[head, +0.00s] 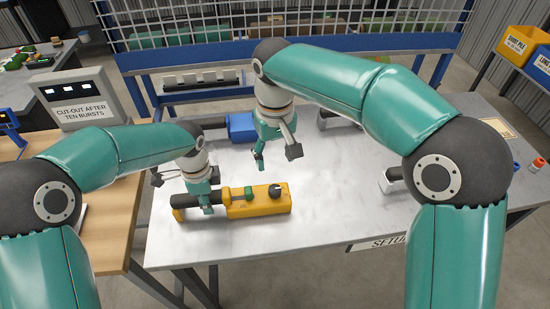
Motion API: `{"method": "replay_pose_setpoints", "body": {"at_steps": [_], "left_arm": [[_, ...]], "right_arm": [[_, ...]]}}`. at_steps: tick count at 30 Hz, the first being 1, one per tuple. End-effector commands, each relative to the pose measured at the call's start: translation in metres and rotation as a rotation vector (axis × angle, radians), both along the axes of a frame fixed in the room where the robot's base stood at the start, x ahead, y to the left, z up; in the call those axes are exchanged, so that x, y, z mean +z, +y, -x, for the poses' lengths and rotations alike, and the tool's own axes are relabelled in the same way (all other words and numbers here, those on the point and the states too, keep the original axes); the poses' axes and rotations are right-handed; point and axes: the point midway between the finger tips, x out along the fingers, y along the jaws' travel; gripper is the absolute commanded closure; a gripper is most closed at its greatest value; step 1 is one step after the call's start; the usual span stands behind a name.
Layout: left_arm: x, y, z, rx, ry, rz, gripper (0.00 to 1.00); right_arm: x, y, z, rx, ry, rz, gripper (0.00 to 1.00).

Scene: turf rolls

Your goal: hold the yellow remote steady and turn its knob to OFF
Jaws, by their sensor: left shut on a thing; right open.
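The yellow remote (258,205) lies on the metal table with its dark handle end to the left. A dark knob (275,190) stands on its top near the right end. Its pointer and any OFF mark are too small to read. My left gripper (207,205) is shut on the remote's dark handle at the left part. My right gripper (275,160) is open and empty, above the table behind the remote and apart from it.
The metal table (330,190) has bare room right of the remote. A blue tool (240,127) lies behind. A grey box labelled "CUT-OUT AFTER TEN BURSTS" (82,100) stands at the left. Small orange and red-capped items (537,164) sit at the right edge.

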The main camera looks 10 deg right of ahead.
Motion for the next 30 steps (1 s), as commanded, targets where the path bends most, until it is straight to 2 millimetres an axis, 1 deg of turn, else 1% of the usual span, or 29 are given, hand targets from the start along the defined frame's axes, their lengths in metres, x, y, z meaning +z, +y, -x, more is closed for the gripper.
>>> {"method": "replay_pose_setpoints", "body": {"at_steps": [5,6,10,11,20,23,26,30], "left_arm": [[-0.002,0.000,0.001,-0.001,0.004,-0.001,1.00],[-0.002,0.000,0.001,-0.001,0.004,-0.001,0.61],[-0.002,0.000,0.001,-0.001,0.003,-0.001,0.40],[-0.001,0.000,0.001,0.000,0.003,-0.001,0.37],[0.000,0.000,0.000,0.000,0.000,0.000,0.37],[0.005,0.000,0.000,0.000,-0.001,0.000,0.37],[0.016,0.000,-0.001,0.000,-0.003,0.000,0.37],[0.041,0.000,-0.001,0.000,-0.004,0.001,0.37]], "right_arm": [[-0.001,0.000,0.000,0.000,0.000,0.000,0.41],[-0.001,0.000,0.000,0.000,0.000,0.000,0.41],[-0.001,0.000,0.000,0.000,0.000,0.000,0.41],[-0.001,0.000,0.000,0.000,0.000,0.000,0.41],[-0.001,0.000,0.000,0.000,0.000,0.000,0.41],[-0.001,0.000,0.000,0.000,0.000,0.000,0.41],[-0.001,0.000,0.000,0.000,0.000,0.000,0.41],[-0.001,0.000,0.000,0.000,0.000,0.000,0.41]]}}
